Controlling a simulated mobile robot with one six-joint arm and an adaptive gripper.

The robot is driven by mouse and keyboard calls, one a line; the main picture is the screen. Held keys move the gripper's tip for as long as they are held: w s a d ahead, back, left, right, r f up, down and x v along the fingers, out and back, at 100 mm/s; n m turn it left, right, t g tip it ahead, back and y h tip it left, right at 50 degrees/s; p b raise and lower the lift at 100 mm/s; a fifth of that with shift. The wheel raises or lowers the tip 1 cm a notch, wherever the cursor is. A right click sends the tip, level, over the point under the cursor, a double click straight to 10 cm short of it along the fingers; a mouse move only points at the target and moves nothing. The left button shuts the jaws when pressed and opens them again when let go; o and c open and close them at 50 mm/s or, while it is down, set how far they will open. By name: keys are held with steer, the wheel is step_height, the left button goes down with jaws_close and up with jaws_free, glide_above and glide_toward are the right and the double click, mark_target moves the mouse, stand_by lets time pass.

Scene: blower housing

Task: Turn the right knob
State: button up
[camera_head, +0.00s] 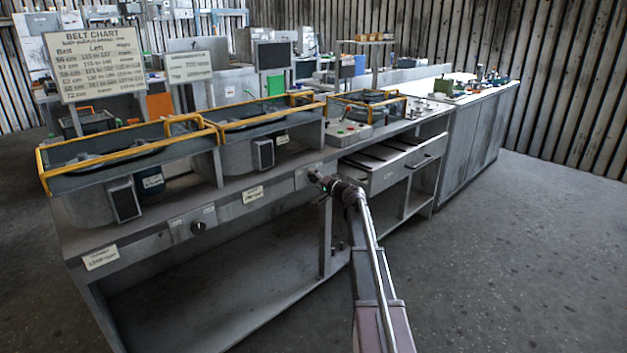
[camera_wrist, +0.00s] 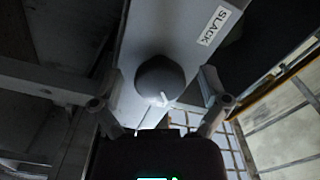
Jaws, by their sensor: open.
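In the head view my gripper (camera_head: 317,178) is at the front edge of the bench and hides the right knob. The left knob (camera_head: 198,227) is a dark knob on the same front edge, farther left and clear of my arm.
A label reading SLACK (camera_wrist: 214,25) is on the panel beside the knob. The bench (camera_head: 240,208) carries blower housings with yellow rails (camera_head: 130,150). Partly open drawers (camera_head: 385,165) stick out right of my gripper. The floor (camera_head: 520,250) at right is clear.

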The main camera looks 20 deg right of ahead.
steer(key=shift+s, duration=0.1)
steer(key=v, duration=1.1)
steer(key=shift+s+d, duration=0.15)
steer(key=shift+s, duration=0.25)
steer(key=s+a+f+n+g+y, duration=0.1)
steer(key=s+a+f+n+g, duration=0.35)
steer(key=a, duration=0.85)
steer(key=s+a+f+n+g, duration=0.2)
steer(key=s+a+f+g, duration=0.5)
steer(key=a, duration=0.5)
steer(key=s+a+f+n+g+h, duration=0.1)
steer(key=s+a+f+g+h, duration=0.25)
steer(key=s, duration=0.55)
steer(key=s+a+f+n+g+h, duration=0.2)
steer(key=s+a+f+h, duration=0.15)
steer(key=s, duration=0.65)
step_height(320, 180, up, 27)
steer(key=p, duration=2.6)
steer(key=shift+w+d+f+p, duration=0.2)
steer(key=shift+d+p, duration=0.05)
steer(key=shift+p, duration=0.05)
